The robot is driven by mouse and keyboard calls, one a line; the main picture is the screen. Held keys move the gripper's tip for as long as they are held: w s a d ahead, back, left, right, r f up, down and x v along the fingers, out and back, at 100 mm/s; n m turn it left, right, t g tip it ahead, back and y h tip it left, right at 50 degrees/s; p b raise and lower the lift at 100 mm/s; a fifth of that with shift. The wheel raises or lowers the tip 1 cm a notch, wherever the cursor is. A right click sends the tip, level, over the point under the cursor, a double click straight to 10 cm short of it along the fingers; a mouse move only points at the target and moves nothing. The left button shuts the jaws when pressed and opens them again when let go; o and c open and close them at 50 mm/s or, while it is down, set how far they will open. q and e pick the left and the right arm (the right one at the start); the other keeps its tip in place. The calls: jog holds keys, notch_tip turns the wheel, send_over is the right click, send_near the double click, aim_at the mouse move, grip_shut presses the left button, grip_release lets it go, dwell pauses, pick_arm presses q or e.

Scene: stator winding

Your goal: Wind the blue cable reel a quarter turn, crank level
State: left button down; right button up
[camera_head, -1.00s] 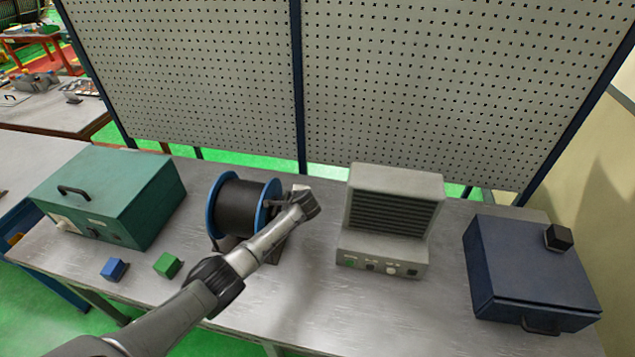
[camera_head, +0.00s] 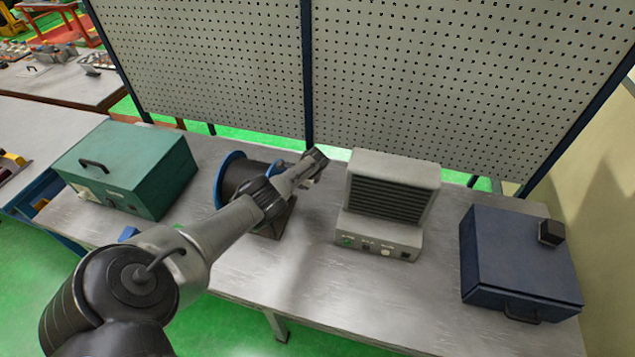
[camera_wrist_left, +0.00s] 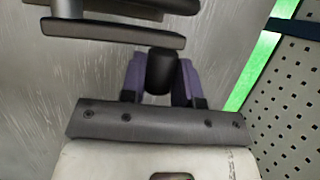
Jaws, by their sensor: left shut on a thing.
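The cable reel (camera_head: 242,172), a dark drum with blue flanges, stands on the workbench left of centre. My left gripper (camera_head: 316,160) is at the reel's right side, by the grey fan-like unit. In the left wrist view its purple-padded fingers (camera_wrist_left: 160,80) are shut on a black crank grip (camera_wrist_left: 160,68). The crank arm's angle is mostly hidden in the head view, so I cannot tell whether it is level. My right gripper is not in view.
A teal case (camera_head: 128,165) stands at left and a grey louvred unit (camera_head: 388,200) close right of my gripper. A navy case (camera_head: 520,262) with a black cube (camera_head: 551,232) is at far right. A blue cube (camera_head: 128,233) and a green cube (camera_head: 178,227) are partly hidden.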

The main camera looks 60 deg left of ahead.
pick_arm(q)
jog(key=shift+f, duration=0.15)
dwell(0.3)
jog(key=c, duration=0.8)
grip_release()
jog(key=shift+c, duration=0.2)
jog(key=p+v, duration=0.5)
jog(key=v, duration=0.9)
jog(key=shift+a+p, duration=0.2)
jog(key=shift+p, duration=0.1)
